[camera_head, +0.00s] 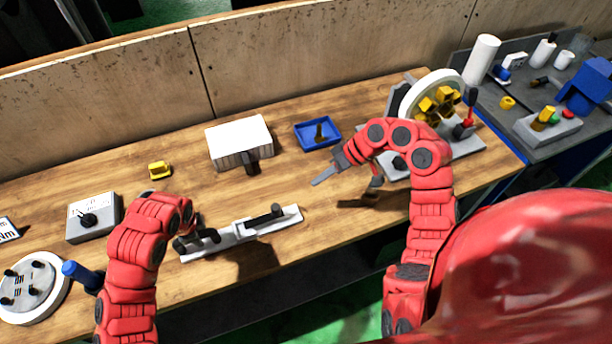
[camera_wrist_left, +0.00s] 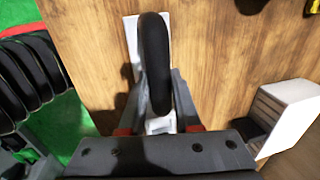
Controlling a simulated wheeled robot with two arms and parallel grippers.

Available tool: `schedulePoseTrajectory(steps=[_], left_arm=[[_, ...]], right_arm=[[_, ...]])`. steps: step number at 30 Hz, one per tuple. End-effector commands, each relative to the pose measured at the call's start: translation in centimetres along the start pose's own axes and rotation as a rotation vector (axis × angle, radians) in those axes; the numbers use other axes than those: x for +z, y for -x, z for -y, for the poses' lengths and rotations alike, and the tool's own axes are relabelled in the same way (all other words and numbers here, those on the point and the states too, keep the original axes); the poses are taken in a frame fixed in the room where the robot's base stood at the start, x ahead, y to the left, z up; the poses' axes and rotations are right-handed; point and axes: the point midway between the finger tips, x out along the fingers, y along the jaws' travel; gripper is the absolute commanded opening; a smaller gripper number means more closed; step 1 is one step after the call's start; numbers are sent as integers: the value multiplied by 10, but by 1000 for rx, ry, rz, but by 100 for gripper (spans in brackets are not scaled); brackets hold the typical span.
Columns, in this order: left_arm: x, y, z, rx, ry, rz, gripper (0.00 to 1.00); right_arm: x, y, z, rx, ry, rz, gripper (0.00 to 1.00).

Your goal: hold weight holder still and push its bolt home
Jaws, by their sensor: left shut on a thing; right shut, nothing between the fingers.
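A long white bar (camera_head: 240,236) with black parts lies across the front of the table, and I take it to be the weight holder. Its right half carries a black rod (camera_head: 263,218); I cannot tell whether this is the bolt. My left gripper is shut on the holder at its left end. In the left wrist view the left gripper (camera_wrist_left: 158,122) has its fingers on either side of the white bar (camera_wrist_left: 131,40), under a long black handle (camera_wrist_left: 154,62). My right gripper (camera_head: 322,180) is shut and empty above the table, right of the bar and apart from it.
A white box (camera_head: 238,136), a blue tray (camera_head: 306,132) and a small yellow block (camera_head: 159,170) stand behind the bar. A grey switch box (camera_head: 94,215) and a round plate (camera_head: 38,268) are at left. A wheel with yellow parts (camera_head: 403,100) stands at right.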

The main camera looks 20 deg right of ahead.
Motion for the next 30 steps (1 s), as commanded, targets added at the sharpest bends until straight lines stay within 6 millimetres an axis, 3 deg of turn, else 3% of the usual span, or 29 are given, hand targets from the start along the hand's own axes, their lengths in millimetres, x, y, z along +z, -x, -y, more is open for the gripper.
schedulePoseTrajectory(steps=[13, 14, 19, 30], left_arm=[[2, 0, 0, -1, 2, 3, 0], [2, 0, 0, -1, 2, 3, 35], [1, 0, 0, -1, 2, 3, 66], [1, 5, 1, -2, 1, 1, 67]], right_arm=[[0, 4, 0, 1, 1, -1, 0], [0, 4, 0, 1, 1, 0, 0], [0, 3, 0, 1, 1, -1, 0], [0, 3, 0, 1, 1, -1, 0]])
